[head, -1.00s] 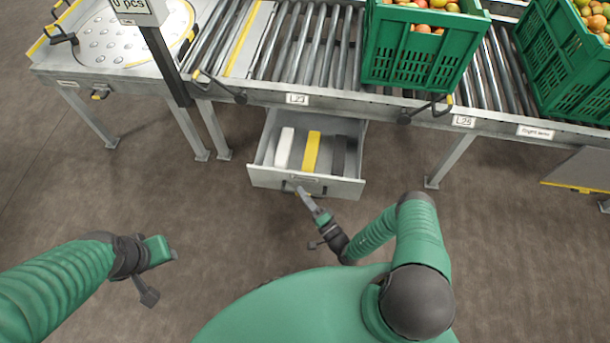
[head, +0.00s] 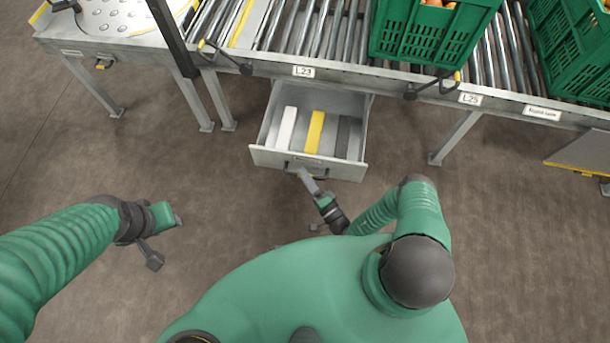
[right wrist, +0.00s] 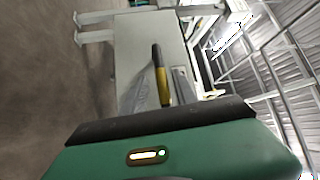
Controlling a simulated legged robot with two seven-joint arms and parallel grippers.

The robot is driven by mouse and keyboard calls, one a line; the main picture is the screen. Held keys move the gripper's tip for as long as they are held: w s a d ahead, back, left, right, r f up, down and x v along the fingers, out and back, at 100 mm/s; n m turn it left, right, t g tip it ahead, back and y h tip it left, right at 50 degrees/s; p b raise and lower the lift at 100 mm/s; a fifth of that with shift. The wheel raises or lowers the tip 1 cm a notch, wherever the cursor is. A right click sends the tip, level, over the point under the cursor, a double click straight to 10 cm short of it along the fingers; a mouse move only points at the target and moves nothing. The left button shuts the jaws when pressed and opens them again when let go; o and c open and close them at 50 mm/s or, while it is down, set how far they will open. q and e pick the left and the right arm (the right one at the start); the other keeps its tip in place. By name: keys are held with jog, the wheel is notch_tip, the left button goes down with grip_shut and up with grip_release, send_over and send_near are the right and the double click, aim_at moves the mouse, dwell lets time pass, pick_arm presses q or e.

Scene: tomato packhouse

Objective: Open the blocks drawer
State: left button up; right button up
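The blocks drawer (head: 270,158) hangs under the roller conveyor below the L23 label and is pulled out. A white block (head: 286,128), a yellow block (head: 315,132) and a dark grey block (head: 343,137) lie side by side in it. My right gripper (head: 303,173) is at the drawer front. In the right wrist view its fingers (right wrist: 165,92) are around the dark and yellow handle (right wrist: 157,68), with the grey drawer front (right wrist: 145,38) beyond. The gripper looks shut on the handle. My left gripper (head: 165,216) is at the left, away from the drawer; its finger opening is unclear.
The roller conveyor (head: 380,78) runs across the top, with green crates (head: 425,35) of fruit on it. Conveyor legs (head: 455,138) stand either side of the drawer. The floor (head: 230,220) in front is clear.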

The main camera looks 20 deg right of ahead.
jog(key=shift+r, duration=0.1)
jog(key=shift+s+d, duration=0.1)
jog(key=shift+s, duration=0.15)
jog(key=p+v, duration=0.2)
jog(key=v, duration=1.4)
jog(key=shift+s, duration=0.2)
